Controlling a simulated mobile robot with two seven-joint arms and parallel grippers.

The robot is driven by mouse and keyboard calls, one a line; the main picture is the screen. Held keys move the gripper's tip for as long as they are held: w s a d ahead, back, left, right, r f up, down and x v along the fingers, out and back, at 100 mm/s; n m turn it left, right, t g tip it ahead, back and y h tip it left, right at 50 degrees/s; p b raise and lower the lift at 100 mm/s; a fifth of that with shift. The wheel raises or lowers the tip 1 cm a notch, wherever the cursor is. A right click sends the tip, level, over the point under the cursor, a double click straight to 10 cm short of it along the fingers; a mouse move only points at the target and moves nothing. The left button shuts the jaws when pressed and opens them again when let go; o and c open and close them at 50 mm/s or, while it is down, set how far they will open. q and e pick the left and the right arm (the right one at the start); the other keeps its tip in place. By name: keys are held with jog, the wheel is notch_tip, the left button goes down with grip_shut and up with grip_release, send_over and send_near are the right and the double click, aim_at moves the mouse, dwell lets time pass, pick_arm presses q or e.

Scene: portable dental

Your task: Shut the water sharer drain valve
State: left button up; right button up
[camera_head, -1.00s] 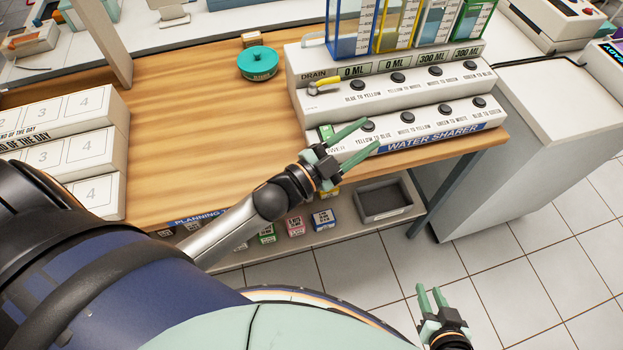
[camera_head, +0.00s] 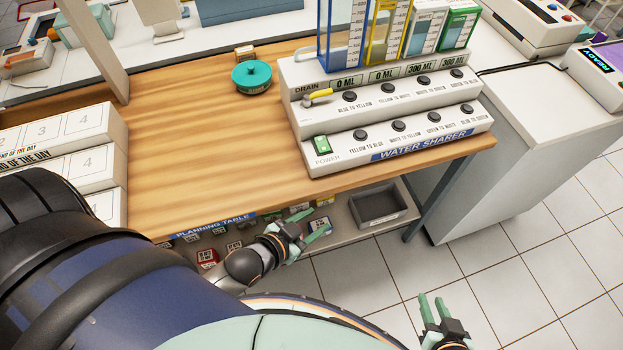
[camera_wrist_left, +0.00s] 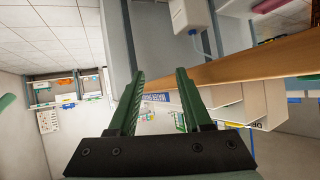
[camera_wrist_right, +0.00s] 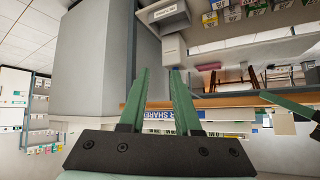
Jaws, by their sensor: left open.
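The water sharer (camera_head: 375,147) is a white stepped unit on the right end of the wooden table. Its drain valve has a yellow handle (camera_head: 321,93), lying roughly sideways at the upper left step below the DRAIN label. My left gripper (camera_head: 309,227) is open and empty, in front of and below the table edge, apart from the valve. It also shows open in the left wrist view (camera_wrist_left: 160,88). My right gripper (camera_head: 434,306) is open and empty over the floor, and appears in the right wrist view (camera_wrist_right: 157,85). The valve cannot be made out in either wrist view.
Several coloured graduated tanks (camera_head: 384,32) stand on the sharer. A green power switch (camera_head: 321,144) is at its lower left. A teal lidded pot (camera_head: 252,76) sits on the table (camera_head: 190,130). Under it, a shelf holds small boxes and a grey bin (camera_head: 377,205). Floor is clear at right.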

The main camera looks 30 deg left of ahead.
pick_arm(q)
jog(key=shift+s+f+n+g, duration=0.4)
jog(key=shift+s+f+g, duration=0.2)
jog(key=shift+s+f, duration=0.3)
pick_arm(e)
jog(key=shift+w+d+r, duration=0.1)
jog(key=shift+d+r, duration=0.05)
pick_arm(q)
jog(key=s+f, duration=0.1)
jog(key=s+f+g, duration=0.1)
jog(key=s, duration=0.1)
jog(key=shift+a+n, duration=0.15)
jog(key=shift+n, duration=0.25)
pick_arm(e)
jog(key=shift+m+h, duration=0.4)
jog(key=shift+h, duration=0.1)
jog(key=d+f, duration=0.1)
jog(key=s+d+f, duration=0.1)
jog(key=d, duration=0.1)
jog(key=shift+s+f, duration=0.35)
jog(key=shift+f, duration=0.05)
